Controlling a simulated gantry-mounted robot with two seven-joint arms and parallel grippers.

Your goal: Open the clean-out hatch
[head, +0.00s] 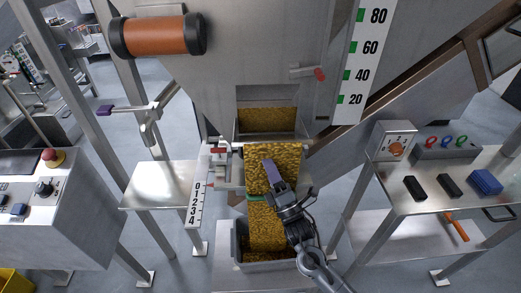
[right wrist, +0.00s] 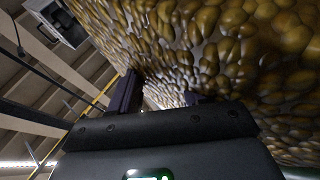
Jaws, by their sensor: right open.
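The grey hopper (head: 225,75) stands at the centre of the head view. A rectangular opening low on its front (head: 267,119) shows yellow-brown chips inside. A broad band of chips (head: 258,155) runs down from below it towards a grey bin (head: 227,240). A red-tipped lever (head: 307,72) sits on the hopper front. I cannot tell which part is the clean-out hatch panel. My right gripper (head: 270,172) is in front of the chip band, its purple fingers open and apparently empty. In the right wrist view its fingers (right wrist: 160,98) are close to the chips (right wrist: 230,50). My left gripper is not identifiable.
A red-handled fitting (head: 220,148) and a 0–4 scale (head: 194,205) stand left of the chips. A bare metal table (head: 160,184) is further left. On the right, a bench (head: 425,203) holds a control box (head: 391,141) and a blue block (head: 485,181).

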